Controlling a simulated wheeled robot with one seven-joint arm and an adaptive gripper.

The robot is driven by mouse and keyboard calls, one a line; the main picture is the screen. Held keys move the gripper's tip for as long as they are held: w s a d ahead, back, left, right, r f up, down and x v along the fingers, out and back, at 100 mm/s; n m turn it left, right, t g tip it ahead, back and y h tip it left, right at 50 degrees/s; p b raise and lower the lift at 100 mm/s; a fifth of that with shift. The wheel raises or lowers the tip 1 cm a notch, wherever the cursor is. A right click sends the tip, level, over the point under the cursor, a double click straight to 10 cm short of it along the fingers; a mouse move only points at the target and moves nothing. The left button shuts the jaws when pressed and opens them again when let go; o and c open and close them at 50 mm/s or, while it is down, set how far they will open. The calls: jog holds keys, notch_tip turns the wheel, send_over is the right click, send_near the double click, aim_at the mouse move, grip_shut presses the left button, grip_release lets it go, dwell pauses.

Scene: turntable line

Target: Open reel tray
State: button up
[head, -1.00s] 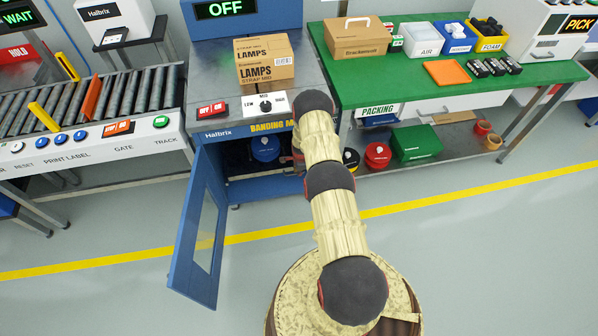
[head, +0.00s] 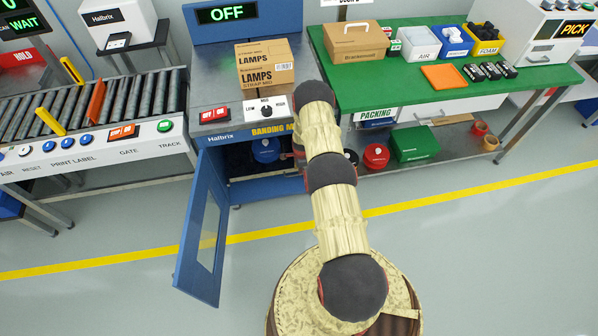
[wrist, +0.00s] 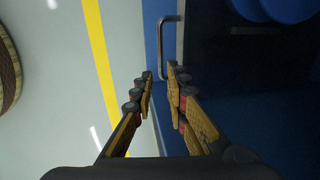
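The reel tray is low in the open cabinet of the banding machine (head: 253,133); my arm hides much of it in the head view. A blue reel (head: 265,151) shows in the opening. In the wrist view, a blue front edge carries a grey bar handle (wrist: 160,48), with dark space and part of a blue reel (wrist: 288,8) to its right. My gripper (wrist: 160,72) has its fingertips on either side of the handle's near end, with a gap between them. Contact with the bar cannot be told. In the head view my gripper is hidden behind my arm.
The blue cabinet door (head: 203,228) stands swung open to the left of my arm. The green packing table (head: 390,88) is on the right, with a red reel (head: 376,155) and a green case (head: 414,144) on its lower shelf. The floor in front is clear.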

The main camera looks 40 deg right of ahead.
jog(key=r, duration=0.1)
jog(key=r+p, duration=0.2)
jog(key=shift+s+a+r, duration=0.15)
jog(key=shift+s, duration=0.1)
dwell(0.4)
notch_tip(320, 180, up, 12)
jog(key=s+a, duration=0.1)
jog(key=s, duration=0.1)
jog(key=shift+f, duration=0.2)
dwell(0.5)
jog(key=shift+w, duration=0.1)
dwell(0.4)
